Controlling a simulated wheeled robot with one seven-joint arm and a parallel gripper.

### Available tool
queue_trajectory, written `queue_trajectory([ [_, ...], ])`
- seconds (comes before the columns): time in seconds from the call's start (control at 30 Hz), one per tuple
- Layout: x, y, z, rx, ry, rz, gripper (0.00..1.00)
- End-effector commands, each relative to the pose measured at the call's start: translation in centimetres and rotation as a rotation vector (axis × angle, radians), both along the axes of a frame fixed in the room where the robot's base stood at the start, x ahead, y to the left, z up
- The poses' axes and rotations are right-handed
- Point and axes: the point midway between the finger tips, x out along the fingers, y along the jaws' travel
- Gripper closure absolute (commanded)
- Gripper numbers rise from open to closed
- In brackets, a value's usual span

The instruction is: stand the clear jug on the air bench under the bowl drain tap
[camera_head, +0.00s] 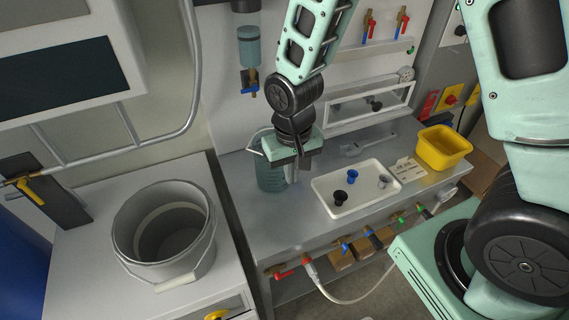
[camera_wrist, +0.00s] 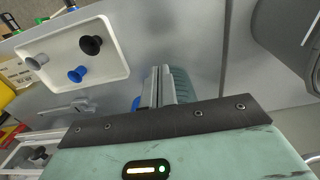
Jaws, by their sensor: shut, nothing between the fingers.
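The clear jug (camera_head: 268,176), tinted bluish, stands upright on the grey bench (camera_head: 285,215), its handle at the upper left. My gripper (camera_head: 292,176) points down just to its right, shut and empty, and covers part of the jug. In the wrist view the shut fingers (camera_wrist: 160,84) lie beside the ribbed jug wall (camera_wrist: 183,86); I cannot tell if they touch it. The bowl (camera_head: 250,45) with bluish liquid hangs on the back panel. Its blue drain tap (camera_head: 250,83) sits above the jug in the picture; exact alignment is unclear.
A white tray (camera_head: 338,206) with black, blue and grey stoppers lies right of the gripper, and it also shows in the wrist view (camera_wrist: 112,86). A yellow tub (camera_head: 444,148) stands farther right. A grey bucket (camera_head: 165,235) stands on the left counter. Valves line the bench front.

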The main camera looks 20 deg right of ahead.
Motion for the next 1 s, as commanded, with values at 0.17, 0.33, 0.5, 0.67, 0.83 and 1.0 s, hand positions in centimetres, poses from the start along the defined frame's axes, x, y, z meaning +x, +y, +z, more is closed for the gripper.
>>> queue_trajectory([
  [0.17, -0.1, 0.0, -2.8, -0.002, 0.005, 0.002, 1.00],
  [0.33, 2.8, 0.0, -2.3, 0.001, 0.000, -0.001, 1.00],
  [0.5, 3.8, 0.0, -2.4, 0.000, 0.000, 0.000, 1.00],
  [0.67, 4.0, 0.0, -2.5, 0.000, 0.001, 0.002, 1.00],
  [0.83, 4.0, 0.0, -2.5, 0.000, 0.000, 0.001, 1.00],
  [1.0, 5.5, 0.0, -2.6, 0.001, -0.002, 0.000, 1.00],
])
